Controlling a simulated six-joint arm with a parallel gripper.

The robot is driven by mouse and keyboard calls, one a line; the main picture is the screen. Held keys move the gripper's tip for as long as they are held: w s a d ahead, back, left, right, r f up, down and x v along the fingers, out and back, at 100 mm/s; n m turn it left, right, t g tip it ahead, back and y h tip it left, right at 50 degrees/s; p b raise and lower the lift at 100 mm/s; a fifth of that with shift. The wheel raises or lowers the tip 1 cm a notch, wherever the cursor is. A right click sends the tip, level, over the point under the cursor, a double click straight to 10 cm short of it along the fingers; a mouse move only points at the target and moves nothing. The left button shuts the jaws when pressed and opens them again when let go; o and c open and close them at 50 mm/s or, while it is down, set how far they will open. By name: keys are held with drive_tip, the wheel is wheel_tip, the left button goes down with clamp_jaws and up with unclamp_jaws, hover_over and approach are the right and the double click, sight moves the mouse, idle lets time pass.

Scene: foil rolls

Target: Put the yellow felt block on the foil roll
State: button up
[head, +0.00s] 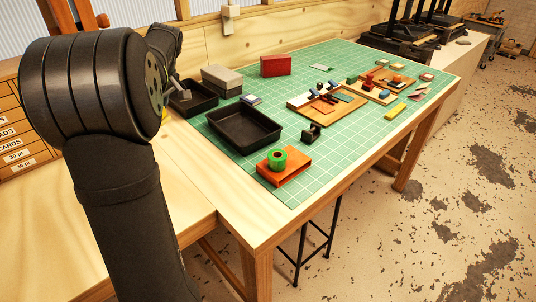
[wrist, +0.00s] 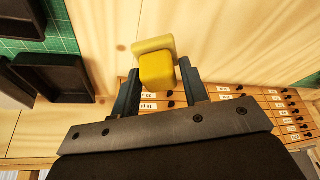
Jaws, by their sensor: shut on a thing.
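The yellow felt block (wrist: 157,71) is between the two fingers of my gripper (wrist: 159,73) in the wrist view. My gripper is shut on it, and the block's paler end sticks out past the fingertips. In the head view my arm hides most of the gripper; only a small yellow sliver (head: 165,115) shows beside the arm. A short green roll with a dark hole (head: 278,158), likely the foil roll, stands on an orange-red slab (head: 286,174) near the mat's front edge. The roll is not in the wrist view, and my gripper is well apart from it.
A black tray (head: 270,139) lies on the green mat behind the roll, with a dark dispenser (head: 311,133) to the right. Grey boxes (head: 222,78) and a red box (head: 276,66) stand further back. Wooden boards (head: 327,116) hold small items. A drawer cabinet (wrist: 160,104) lies below my gripper.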

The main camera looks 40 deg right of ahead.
drive_tip(key=s+d+r+m+h, duration=0.2)
drive_tip(key=s+d+m, duration=0.3)
drive_tip(key=s+d, duration=1.2)
drive_tip(key=s+d+m+h, duration=0.1)
drive_tip(key=s+d+m, duration=0.2)
drive_tip(key=s, duration=0.7)
drive_tip(key=s+d+m+h, duration=0.1)
drive_tip(key=s+d+m, duration=0.15)
drive_tip(key=s, duration=0.65)
approach(275, 150)
drive_tip(key=shift+w+d+f, duration=0.35)
drive_tip(key=shift+w+f, duration=0.1)
drive_tip(key=shift+w, duration=0.25)
drive_tip(key=shift+f, duration=1.95)
drive_tip(key=shift+f, duration=0.1)
drive_tip(key=o, duration=1)
drive_tip(key=shift+c, duration=0.2)
